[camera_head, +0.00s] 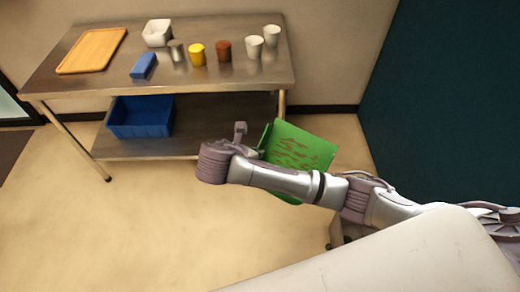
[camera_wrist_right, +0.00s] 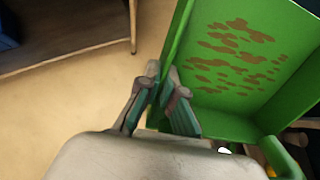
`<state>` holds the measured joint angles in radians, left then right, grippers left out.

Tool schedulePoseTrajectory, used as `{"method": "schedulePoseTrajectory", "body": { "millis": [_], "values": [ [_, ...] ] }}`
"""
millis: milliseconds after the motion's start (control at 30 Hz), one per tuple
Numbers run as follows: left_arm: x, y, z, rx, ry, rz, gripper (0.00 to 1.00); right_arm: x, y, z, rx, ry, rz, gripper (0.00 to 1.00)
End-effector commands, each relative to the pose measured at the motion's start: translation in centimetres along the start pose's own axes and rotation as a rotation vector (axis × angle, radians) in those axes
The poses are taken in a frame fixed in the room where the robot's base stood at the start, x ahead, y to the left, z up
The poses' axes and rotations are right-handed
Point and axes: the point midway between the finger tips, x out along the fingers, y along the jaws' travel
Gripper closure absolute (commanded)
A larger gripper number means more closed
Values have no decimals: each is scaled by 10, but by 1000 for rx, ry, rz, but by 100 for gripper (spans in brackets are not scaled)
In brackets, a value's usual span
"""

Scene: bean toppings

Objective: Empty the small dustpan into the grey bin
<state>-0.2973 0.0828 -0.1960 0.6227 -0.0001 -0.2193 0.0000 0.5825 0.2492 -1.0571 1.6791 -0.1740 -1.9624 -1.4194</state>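The small dustpan is green (camera_head: 303,147) and hangs in the air in front of the metal table, its inner face toward the head camera. Brown bits (camera_wrist_right: 240,50) are scattered over its inner floor. In the wrist view, my right gripper (camera_wrist_right: 161,72) is shut on the dustpan's left side wall, one finger on each side of it. In the head view, my right arm crosses in front of the dustpan's lower part. I cannot make out a grey bin in either view. My left gripper is out of view.
A metal table (camera_head: 110,80) at the back holds a wooden board (camera_head: 92,50), a blue block (camera_head: 143,65), a white container (camera_head: 157,32) and several cups. A blue crate (camera_head: 140,117) sits on its lower shelf. A dark teal wall (camera_head: 450,100) stands at right. The floor at left is clear.

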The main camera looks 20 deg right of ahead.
Motion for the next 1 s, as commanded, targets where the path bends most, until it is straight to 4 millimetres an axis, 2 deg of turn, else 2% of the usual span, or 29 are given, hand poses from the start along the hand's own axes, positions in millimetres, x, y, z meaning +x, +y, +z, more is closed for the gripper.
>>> {"method": "schedulePoseTrajectory", "body": {
  "millis": [200, 633, 767, 1000],
  "values": [
    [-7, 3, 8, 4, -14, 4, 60, -1, 5, -1, 77, 88, -68, 100],
    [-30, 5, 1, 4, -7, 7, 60, -12, 8, -9, 357, 404, -234, 100],
    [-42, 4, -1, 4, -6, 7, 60, -22, 1, -6, 470, 524, -265, 100],
    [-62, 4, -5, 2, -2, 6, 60, -54, -27, 13, 642, 716, -281, 100]
  ]
}}
